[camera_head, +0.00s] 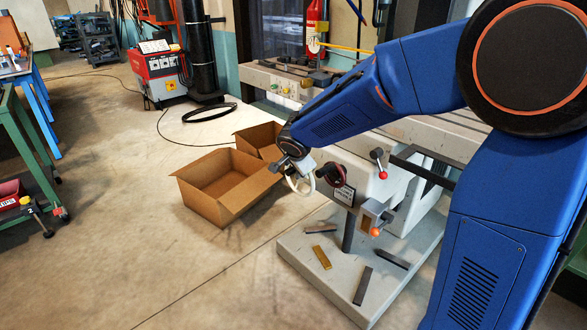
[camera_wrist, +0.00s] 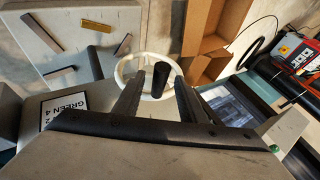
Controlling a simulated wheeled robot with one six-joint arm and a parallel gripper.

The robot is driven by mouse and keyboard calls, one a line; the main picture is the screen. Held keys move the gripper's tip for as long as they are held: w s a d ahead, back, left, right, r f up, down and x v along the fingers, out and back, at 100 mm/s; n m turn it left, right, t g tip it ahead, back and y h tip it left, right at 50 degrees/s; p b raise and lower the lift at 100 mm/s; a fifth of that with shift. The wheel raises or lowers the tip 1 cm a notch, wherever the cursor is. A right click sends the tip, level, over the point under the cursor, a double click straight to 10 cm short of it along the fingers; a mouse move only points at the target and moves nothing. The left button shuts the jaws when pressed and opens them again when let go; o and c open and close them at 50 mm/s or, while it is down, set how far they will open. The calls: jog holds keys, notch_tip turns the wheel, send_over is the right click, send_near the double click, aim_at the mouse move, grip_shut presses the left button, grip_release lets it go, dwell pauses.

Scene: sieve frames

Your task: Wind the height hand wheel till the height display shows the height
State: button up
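The white hand wheel (camera_wrist: 126,68) shows in the wrist view as a ring with a black handle knob (camera_wrist: 161,78). In the head view the wheel (camera_head: 291,184) is on the left side of the grey machine, partly hidden by my arm's end. My gripper (camera_wrist: 158,84) is open. In the wrist view the knob appears between its two dark fingers, with a gap on each side; I cannot tell how far ahead of the fingertips it lies. In the head view my gripper (camera_head: 296,166) is close to the wheel. I cannot make out a height display reading.
Red-balled (camera_head: 382,175) and orange-balled (camera_head: 376,232) levers stick out from the machine. Loose bars (camera_head: 320,257) lie on its base plate (camera_head: 345,301). A placard (camera_wrist: 64,110) reads partly "GREEN 4". Cardboard boxes (camera_head: 213,203) stand left of the machine. Floor in front is clear.

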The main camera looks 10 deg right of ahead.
jog(key=v, duration=1.7)
jog(key=shift+r, duration=0.1)
